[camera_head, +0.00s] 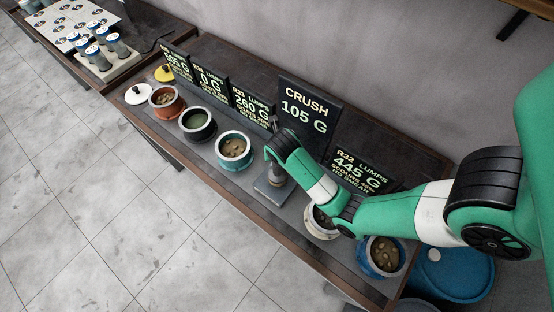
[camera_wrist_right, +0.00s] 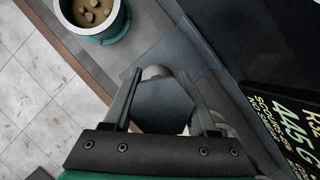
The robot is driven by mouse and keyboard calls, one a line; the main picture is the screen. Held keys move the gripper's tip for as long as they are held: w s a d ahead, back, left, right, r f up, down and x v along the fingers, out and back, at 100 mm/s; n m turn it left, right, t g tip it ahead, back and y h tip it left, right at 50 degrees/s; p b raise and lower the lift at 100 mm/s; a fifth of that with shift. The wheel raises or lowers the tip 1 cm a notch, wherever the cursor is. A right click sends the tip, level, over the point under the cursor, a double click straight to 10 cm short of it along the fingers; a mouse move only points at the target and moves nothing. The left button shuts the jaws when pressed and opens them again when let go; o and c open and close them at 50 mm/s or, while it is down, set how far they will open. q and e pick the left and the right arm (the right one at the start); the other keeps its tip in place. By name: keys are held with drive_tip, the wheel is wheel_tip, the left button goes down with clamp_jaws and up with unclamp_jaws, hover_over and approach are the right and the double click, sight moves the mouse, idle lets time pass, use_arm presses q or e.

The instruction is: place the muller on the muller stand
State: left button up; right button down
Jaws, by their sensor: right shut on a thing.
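The muller (camera_head: 276,174) shows in the head view as a small grey-brown piece under my right gripper (camera_head: 277,152). It is upright above the grey square muller stand (camera_head: 268,194). I cannot tell whether it touches the stand, since the arm and gripper cover part of it. In the right wrist view, the rounded pale top of the muller (camera_wrist_right: 156,71) sits between the fingertips of my right gripper (camera_wrist_right: 158,78), which is shut on it. My left gripper is not in view.
A teal pot of lumps (camera_head: 234,148) stands left of the stand; a cream pot (camera_head: 320,222) and a blue pot (camera_head: 382,255) stand to the right. The CRUSH display (camera_head: 306,110) reads 105 G behind. The bench front edge (camera_head: 205,187) is close.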

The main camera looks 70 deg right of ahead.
drive_tip(key=shift+a+f, duration=0.1)
drive_tip(key=shift+f, duration=1.2)
drive_tip(key=shift+f+b, duration=0.15)
drive_tip(key=shift+b, duration=0.2)
drive_tip(key=shift+c, duration=1)
unclamp_jaws()
